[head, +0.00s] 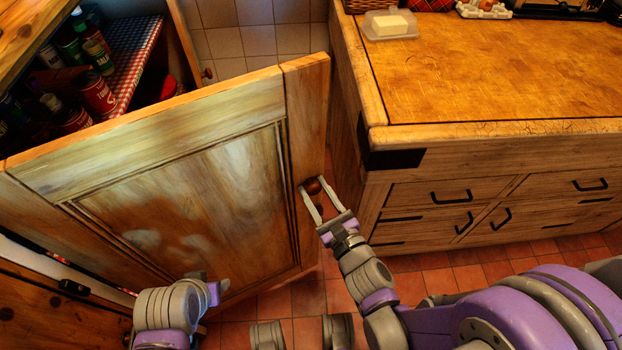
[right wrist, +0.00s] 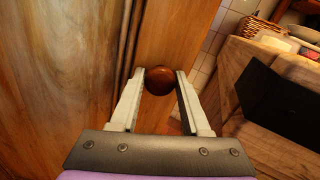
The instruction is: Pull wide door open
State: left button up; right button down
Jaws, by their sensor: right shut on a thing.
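The wide wooden door (head: 200,180) stands swung out from the cupboard at the left of the head view, its inside shelves showing behind it. Its round brown knob (head: 312,186) is near the door's right edge. My right gripper (head: 314,198) is shut on the knob, one finger on each side; the knob (right wrist: 159,80) also shows between the fingertips in the right wrist view. My left arm (head: 175,308) is in front of the door's lower part; its fingers are not clear enough to judge.
A wooden counter (head: 480,75) with drawers and black handles stands close to the right of the door's edge. A butter dish (head: 390,24) is on it. Bottles and cans (head: 95,92) stand on the cupboard shelves. Red floor tiles (head: 300,298) are clear below.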

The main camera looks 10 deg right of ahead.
jog(key=shift+s+d, duration=0.2)
jog(key=shift+s, duration=0.5)
jog(key=shift+c, duration=1.9)
grip_release()
jog(key=p, duration=0.6)
send_near(308, 153)
jog(key=x, duration=0.5)
jog(key=shift+r, duration=0.1)
